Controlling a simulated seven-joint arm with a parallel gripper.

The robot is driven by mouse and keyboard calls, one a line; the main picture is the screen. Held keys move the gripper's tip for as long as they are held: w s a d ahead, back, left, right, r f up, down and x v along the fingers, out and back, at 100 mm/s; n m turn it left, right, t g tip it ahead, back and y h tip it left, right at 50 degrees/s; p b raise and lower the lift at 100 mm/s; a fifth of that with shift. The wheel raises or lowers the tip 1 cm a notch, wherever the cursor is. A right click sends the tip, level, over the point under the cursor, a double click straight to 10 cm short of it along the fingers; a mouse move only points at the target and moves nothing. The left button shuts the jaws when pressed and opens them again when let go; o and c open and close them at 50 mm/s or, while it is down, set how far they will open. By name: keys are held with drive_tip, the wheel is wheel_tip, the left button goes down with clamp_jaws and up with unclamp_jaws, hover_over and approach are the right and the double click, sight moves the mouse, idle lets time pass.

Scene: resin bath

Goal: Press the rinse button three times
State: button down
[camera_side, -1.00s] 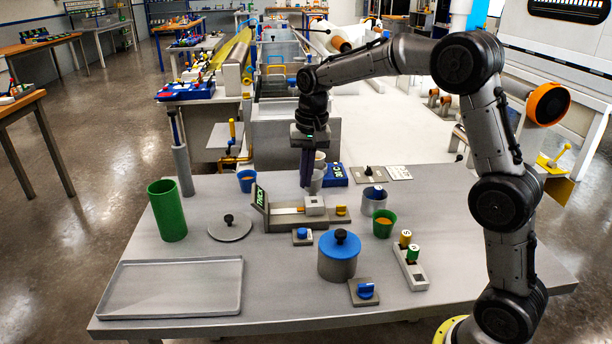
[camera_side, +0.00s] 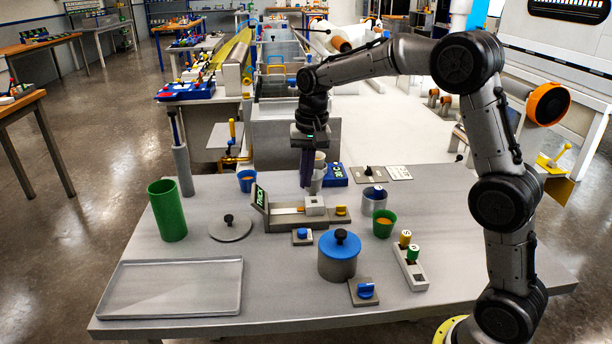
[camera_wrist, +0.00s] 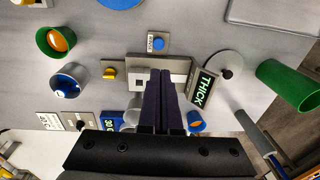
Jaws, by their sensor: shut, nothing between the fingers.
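No label reading "rinse" is legible. A round blue button on a small grey base (camera_side: 302,235) is in front of the device with the THICK sign; it also shows in the wrist view (camera_wrist: 157,43). A blue knob on a grey base (camera_side: 365,291) is nearer the front edge, right of the blue-lidded pot. My gripper (camera_side: 306,185) has its dark fingers together, pointing down, empty. It hangs above the table near the back of the THICK device, apart from the blue button. In the wrist view its fingertips (camera_wrist: 160,72) overlap the device and hide part of it.
The THICK device (camera_side: 285,222) and its sign (camera_side: 261,199) stand below my gripper. A blue-lidded pot (camera_side: 338,265), green cup (camera_side: 384,225) and grey cup with blue content (camera_side: 375,203) are to the right. A green cylinder (camera_side: 167,211) and empty tray (camera_side: 150,288) are left.

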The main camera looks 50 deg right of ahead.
sight(305, 234)
idle(0.4)
drive_tip(key=w+a+f+t, duration=0.2)
drive_tip(key=w+a+t, duration=0.1)
drive_tip(key=w+t, duration=0.3)
drive_tip(key=s+d+f+m+t+h, duration=0.1)
drive_tip(key=s+d+t, duration=0.1)
drive_tip(key=s, duration=0.4)
drive_tip(key=shift+s+m+h, duration=0.2)
drive_tip(key=shift+m+h, duration=0.1)
drive_tip(key=shift+m, duration=0.1)
drive_tip(key=shift+f, duration=0.25)
drive_tip(key=shift+f, duration=4.25)
drive_tip(key=shift+f, duration=0.1)
